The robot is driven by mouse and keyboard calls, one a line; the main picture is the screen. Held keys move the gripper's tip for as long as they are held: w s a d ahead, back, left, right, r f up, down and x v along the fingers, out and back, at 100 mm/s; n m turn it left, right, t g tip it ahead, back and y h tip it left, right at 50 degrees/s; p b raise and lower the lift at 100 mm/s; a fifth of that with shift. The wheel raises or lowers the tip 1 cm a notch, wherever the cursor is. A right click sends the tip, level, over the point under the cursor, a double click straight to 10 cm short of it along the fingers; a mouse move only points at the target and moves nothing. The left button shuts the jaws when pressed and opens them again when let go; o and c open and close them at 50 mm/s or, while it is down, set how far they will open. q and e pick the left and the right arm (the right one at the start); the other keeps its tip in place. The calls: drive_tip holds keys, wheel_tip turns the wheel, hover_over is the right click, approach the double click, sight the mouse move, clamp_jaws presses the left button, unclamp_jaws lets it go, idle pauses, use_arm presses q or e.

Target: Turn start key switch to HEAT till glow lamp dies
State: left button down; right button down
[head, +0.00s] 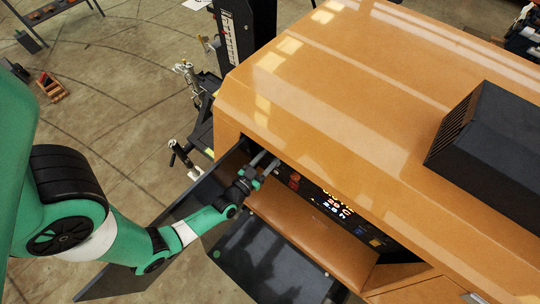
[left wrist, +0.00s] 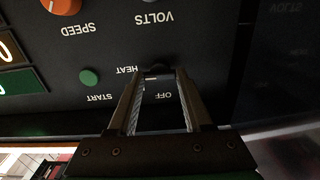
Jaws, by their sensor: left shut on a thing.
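My left gripper (head: 268,165) reaches into the open bay of the orange machine at its dark control panel. In the left wrist view its two fingers (left wrist: 158,73) point at the panel and are shut on the dark start key switch (left wrist: 157,67), mostly hidden between the tips. The upside-down label HEAT is just left of the tips, and OFF shows between the fingers. A green round button (left wrist: 89,77) sits by the START label. I cannot pick out a glow lamp. My right gripper is not in view.
An orange SPEED knob (left wrist: 61,5) and lit displays (left wrist: 18,82) are on the panel. In the head view glowing digits (head: 333,204) show further right on it. A dark open door (head: 160,245) stands beside my left arm. The orange hood (head: 330,90) overhangs the panel.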

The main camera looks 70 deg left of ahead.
use_arm(q)
drive_tip(key=shift+c, duration=1.6)
unclamp_jaws()
drive_tip(key=p+v, duration=0.1)
drive_tip(key=v, duration=1)
drive_tip(key=shift+s, duration=0.3)
drive_tip(key=shift+d, duration=0.1)
